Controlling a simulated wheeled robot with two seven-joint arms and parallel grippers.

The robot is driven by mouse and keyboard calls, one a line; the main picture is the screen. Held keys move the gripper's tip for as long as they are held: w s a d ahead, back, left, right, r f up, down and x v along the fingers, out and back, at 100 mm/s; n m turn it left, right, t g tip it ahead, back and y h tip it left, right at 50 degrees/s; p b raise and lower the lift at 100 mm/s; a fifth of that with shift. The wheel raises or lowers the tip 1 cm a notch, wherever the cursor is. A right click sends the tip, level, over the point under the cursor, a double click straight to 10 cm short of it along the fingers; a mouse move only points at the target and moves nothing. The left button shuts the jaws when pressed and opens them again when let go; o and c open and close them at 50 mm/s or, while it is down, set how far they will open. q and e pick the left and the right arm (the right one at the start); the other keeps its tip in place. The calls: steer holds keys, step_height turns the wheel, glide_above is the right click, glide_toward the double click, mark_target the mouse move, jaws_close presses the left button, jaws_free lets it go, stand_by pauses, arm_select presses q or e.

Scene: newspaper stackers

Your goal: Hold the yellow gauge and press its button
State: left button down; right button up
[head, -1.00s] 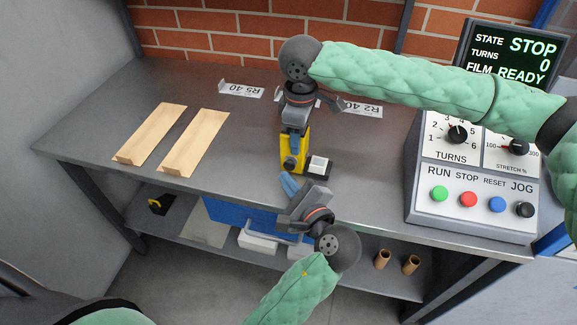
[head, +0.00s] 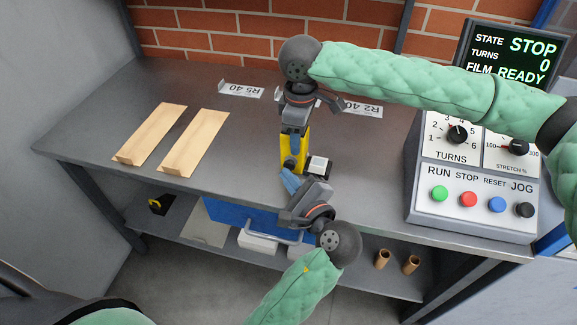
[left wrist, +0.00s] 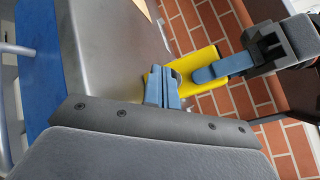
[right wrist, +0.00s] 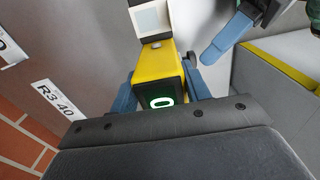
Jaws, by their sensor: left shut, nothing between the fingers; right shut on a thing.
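The yellow gauge (head: 304,150) is upright near the bench's front edge. My right gripper (head: 292,146) is shut on its sides from above; both blue fingers flank it in the right wrist view (right wrist: 160,88). Its green-on-dark display (right wrist: 160,101) reads 0. A dark round button (head: 289,164) is on its front side. My left gripper (head: 289,182) is shut and empty, just in front of and below the button. In the left wrist view the closed fingertips (left wrist: 164,88) overlap the button's edge; I cannot tell whether they touch.
A white-topped block (head: 318,165) stands right beside the gauge. Two cardboard pieces (head: 195,143) lie on the left of the bench. A control box (head: 470,190) with buttons is at the right. Label cards (head: 241,90) lie at the back. A lower shelf (head: 340,275) holds tubes.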

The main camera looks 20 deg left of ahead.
arm_select(q)
steer(key=shift+w, duration=0.25)
stand_by(0.3)
steer(key=shift+w+r, duration=0.1)
steer(key=shift+w, duration=0.05)
arm_select(e)
steer(key=shift+s+r, duration=0.15)
stand_by(0.4)
arm_select(q)
steer(key=shift+s+f, duration=0.2)
steer(key=shift+s, duration=0.45)
arm_select(e)
steer(key=shift+w, duration=0.2)
arm_select(q)
steer(key=shift+s+a, duration=0.1)
steer(key=shift+s, duration=2.45)
arm_select(e)
steer(key=o, duration=1.2)
